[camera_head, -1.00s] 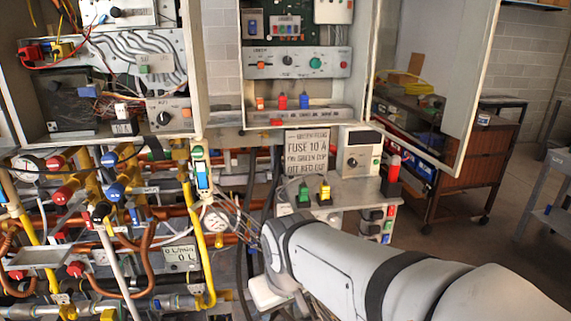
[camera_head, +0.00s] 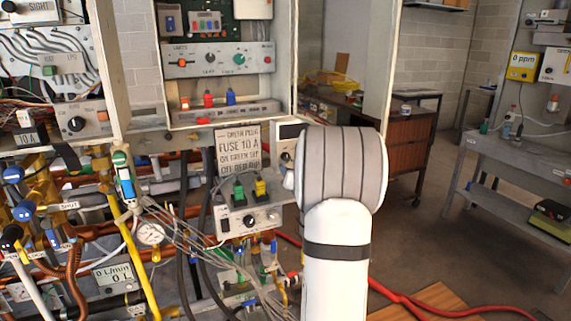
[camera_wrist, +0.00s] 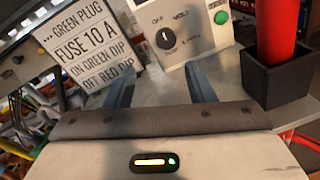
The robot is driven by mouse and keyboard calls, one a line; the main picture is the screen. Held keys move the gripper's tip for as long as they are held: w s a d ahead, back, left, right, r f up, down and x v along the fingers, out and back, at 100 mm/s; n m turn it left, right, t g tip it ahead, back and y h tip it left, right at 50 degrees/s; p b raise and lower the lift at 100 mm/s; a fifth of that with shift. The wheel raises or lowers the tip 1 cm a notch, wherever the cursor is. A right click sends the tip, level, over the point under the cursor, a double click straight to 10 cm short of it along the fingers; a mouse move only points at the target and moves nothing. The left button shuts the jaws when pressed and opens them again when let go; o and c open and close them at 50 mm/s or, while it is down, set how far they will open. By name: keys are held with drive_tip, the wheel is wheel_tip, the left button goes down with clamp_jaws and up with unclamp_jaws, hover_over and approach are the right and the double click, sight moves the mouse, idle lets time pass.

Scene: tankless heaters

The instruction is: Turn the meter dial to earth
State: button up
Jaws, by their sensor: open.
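The meter (camera_wrist: 201,36) is a pale box with a black round dial (camera_wrist: 166,39) on its front, seen at the top of the wrist view. Small labels surround the dial; OFF is at its upper left, VOLT at its upper right and a blurred word at its lower right. I cannot tell for sure where the pointer sits. My gripper (camera_wrist: 160,80) is open and empty. Its two fingers point toward the meter, with the dial beyond and between them, apart from it.
A sign about a green plug and a 10 A fuse (camera_wrist: 77,45) stands left of the meter. A red cylinder in a black holder (camera_wrist: 275,75) stands close at the right. An open cabinet (camera_head: 215,110) is above. Pipes and cables crowd the left.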

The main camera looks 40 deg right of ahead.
sight(287, 158)
drive_tip(key=shift+d+n+t, duration=0.3)
drive_tip(key=shift+d+n, duration=0.5)
drive_tip(key=shift+d, duration=0.05)
drive_tip(key=p+x, duration=0.2)
drive_tip(key=x, duration=0.5)
drive_tip(key=shift+w, duration=0.3)
drive_tip(key=shift+c, duration=0.3)
drive_tip(key=c, duration=0.9)
